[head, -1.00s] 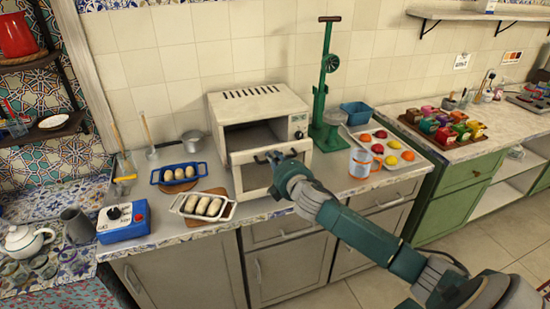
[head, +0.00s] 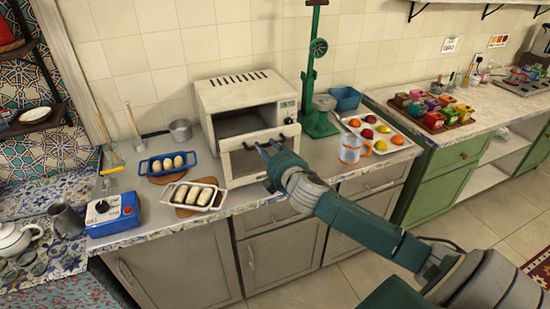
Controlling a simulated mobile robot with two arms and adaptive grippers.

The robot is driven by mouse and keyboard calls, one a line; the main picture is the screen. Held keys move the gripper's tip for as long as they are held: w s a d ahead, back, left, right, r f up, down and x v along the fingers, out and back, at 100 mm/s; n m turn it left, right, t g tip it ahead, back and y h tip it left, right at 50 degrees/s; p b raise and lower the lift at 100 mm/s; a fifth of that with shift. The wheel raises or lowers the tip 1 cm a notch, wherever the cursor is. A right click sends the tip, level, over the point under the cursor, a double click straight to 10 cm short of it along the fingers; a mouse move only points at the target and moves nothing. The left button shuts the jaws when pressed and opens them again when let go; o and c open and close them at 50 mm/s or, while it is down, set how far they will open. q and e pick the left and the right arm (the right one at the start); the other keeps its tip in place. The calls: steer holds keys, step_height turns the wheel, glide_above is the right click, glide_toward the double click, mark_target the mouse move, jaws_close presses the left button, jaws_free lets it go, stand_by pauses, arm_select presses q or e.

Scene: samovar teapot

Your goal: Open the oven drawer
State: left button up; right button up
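The cream oven (head: 246,86) stands on the counter against the tiled wall, with its dark upper cavity showing. Its light front panel (head: 241,168) is below that cavity and carries a dark bar handle (head: 248,147) along its top. My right gripper (head: 269,149) is at this handle, in front of the panel, with its fingers overlapping the bar. I cannot tell whether the fingers are closed around it. My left gripper is not in view.
A white tray of rolls (head: 192,208) and a blue tray (head: 145,167) are left of the oven. A green press (head: 312,90), glass mug (head: 350,162) and fruit tray (head: 401,147) are on its right. A blue box (head: 114,214) sits at the counter's left.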

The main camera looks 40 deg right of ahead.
steer(key=v, duration=0.8)
steer(key=shift+s, duration=0.35)
steer(key=shift+r, duration=0.1)
steer(key=s+d+f+m+g+b, duration=0.1)
steer(key=s+d+f+m+g, duration=0.1)
steer(key=f, duration=1)
steer(key=s+d+f+m+g+b, duration=0.1)
steer(key=s+d+f+m+g, duration=0.1)
steer(key=f, duration=1)
steer(key=s+a+f+m+g, duration=0.15)
steer(key=s+f, duration=0.25)
steer(key=f, duration=0.4)
steer(key=s+f+m+g, duration=0.1)
steer(key=s+f+g, duration=0.1)
steer(key=s+f, duration=0.5)
steer(key=s+a+f+m+g+y+b, duration=0.1)
steer(key=s+a+f+m+g, duration=0.1)
steer(key=s+a+f, duration=0.4)
steer(key=s+a+f+m+g+y, duration=0.1)
steer(key=s+a+f, duration=0.5)
steer(key=s+f, duration=0.7)
steer(key=s+a+f+m+g+y+b, duration=0.1)
steer(key=s+a+f+m+g, duration=0.2)
steer(key=s+a+f, duration=0.4)
steer(key=s+f, duration=0.2)
steer(key=s, duration=0.6)
steer(key=shift+s+f+g+y+b, duration=0.25)
steer(key=shift+f+g+y+b, duration=0.05)
steer(key=shift+g+b, duration=0.05)
